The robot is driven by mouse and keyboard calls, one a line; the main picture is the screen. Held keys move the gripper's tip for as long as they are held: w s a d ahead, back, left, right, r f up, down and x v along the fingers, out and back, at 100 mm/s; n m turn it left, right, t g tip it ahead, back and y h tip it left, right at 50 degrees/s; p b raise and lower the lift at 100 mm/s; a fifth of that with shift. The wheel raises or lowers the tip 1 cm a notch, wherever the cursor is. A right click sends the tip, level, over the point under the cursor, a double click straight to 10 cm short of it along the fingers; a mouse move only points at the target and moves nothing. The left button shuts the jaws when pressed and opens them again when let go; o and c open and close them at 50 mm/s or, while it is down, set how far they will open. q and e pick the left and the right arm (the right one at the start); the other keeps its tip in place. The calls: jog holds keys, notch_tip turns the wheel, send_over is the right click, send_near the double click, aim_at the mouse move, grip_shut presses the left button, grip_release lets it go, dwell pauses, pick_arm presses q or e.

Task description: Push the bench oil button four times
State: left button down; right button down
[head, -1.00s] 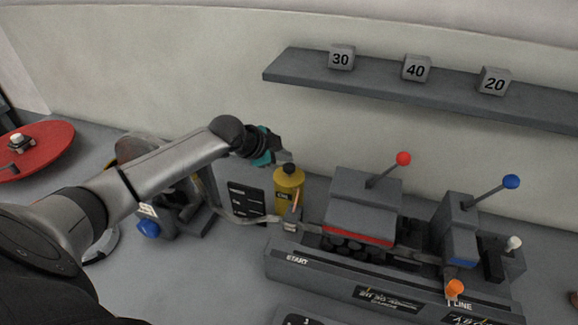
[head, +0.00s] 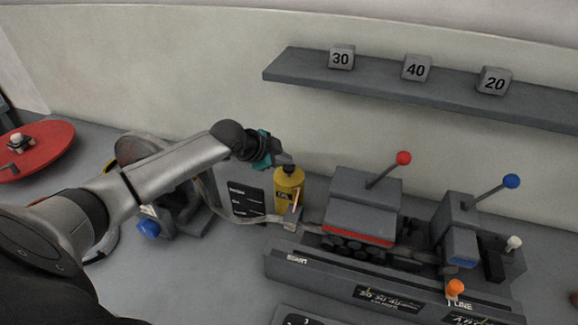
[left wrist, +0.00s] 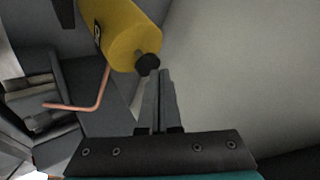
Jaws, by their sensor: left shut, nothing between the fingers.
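The yellow oil can (head: 287,192) stands on the bench behind the left end of the machine, with a dark button (head: 289,169) on its top. In the left wrist view the yellow can (left wrist: 128,32) shows with its black button (left wrist: 148,64) and a bent copper-coloured spout (left wrist: 103,88). My left gripper (head: 288,162) is shut and empty, close above the button. In the left wrist view its fingertips (left wrist: 158,74) are right beside the button; I cannot tell whether they touch it. My right gripper is not in view.
A machine with a red-knobbed lever (head: 403,158) and a blue-knobbed lever (head: 511,181) stands right of the can. A dark panel (head: 247,199) stands left of it. A shelf (head: 300,70) with numbered blocks hangs on the wall. A red disc (head: 45,150) lies far left.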

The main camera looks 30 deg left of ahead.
aim_at(285, 168)
pick_arm(q)
jog(key=shift+s+f+b, duration=0.1)
jog(key=shift+f+b, duration=0.3)
jog(key=shift+f, duration=0.55)
dwell(0.4)
dwell(0.3)
jog(key=shift+r+p, duration=1.35)
jog(key=shift+r, duration=0.05)
notch_tip(285, 168, up, 5)
jog(key=p, duration=0.5)
jog(key=shift+r, duration=0.15)
dwell(1.8)
